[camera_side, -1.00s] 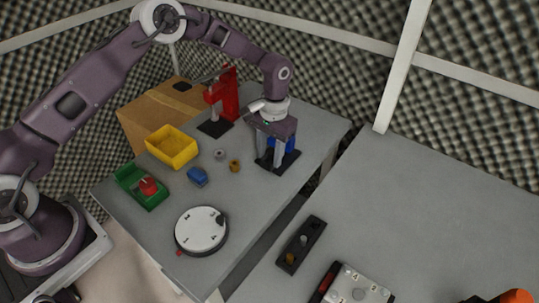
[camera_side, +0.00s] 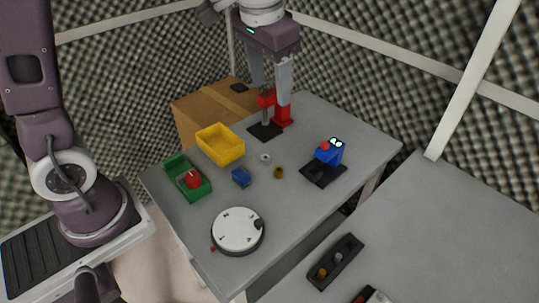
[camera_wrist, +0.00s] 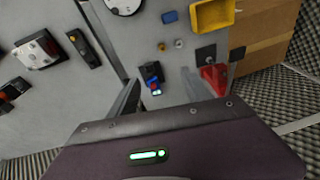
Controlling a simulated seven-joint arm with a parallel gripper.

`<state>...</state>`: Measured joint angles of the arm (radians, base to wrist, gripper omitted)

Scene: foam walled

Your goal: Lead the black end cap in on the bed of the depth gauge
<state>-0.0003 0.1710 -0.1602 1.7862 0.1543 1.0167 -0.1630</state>
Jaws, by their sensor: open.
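The depth gauge (camera_side: 331,152) is a blue body with a red part and two white round faces on a black base, near the table's right edge. It also shows in the wrist view (camera_wrist: 154,82), below and between my fingers. Its black bed (camera_side: 318,173) has a small dark lump on it; I cannot tell whether this is the black end cap, black on black. My gripper (camera_side: 270,92) is open with nothing seen between its fingers. It hangs well above the table, in front of the red press in the side view; both fingers also show in the wrist view (camera_wrist: 160,76).
A red press (camera_side: 284,113) stands at the back. A yellow bin (camera_side: 209,139), a green tray (camera_side: 172,163) with a red part, a blue block (camera_side: 241,177), a grey ring (camera_side: 265,158), a brass ring (camera_side: 278,173) and a white dial (camera_side: 238,229) share the table.

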